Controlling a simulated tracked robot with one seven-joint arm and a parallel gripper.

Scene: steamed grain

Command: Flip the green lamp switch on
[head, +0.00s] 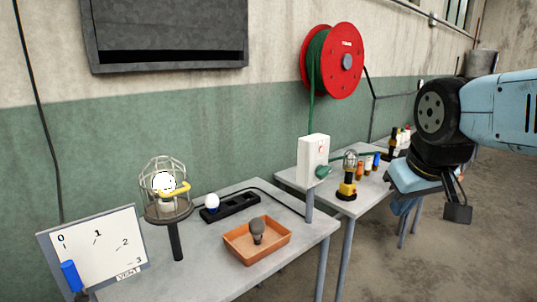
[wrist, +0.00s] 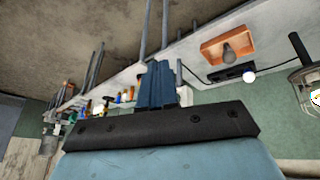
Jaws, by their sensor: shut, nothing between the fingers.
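A white wall-style box (head: 313,160) stands on a grey post at the table edge in the head view. It has a small red button on its face and a green plug (head: 323,171) at its lower right. A green cable rises from it. I cannot make out a green lamp switch for sure. My gripper (head: 403,207) hangs at the right of the head view, apart from the box and pointing down. In the wrist view my gripper's blue fingers (wrist: 157,85) are together and empty.
A caged lamp (head: 165,205) on a stand, a black strip (head: 237,208) with a white bulb, and an orange tray (head: 238,246) holding a grey bulb occupy the near table. A numbered board (head: 100,255) stands left.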

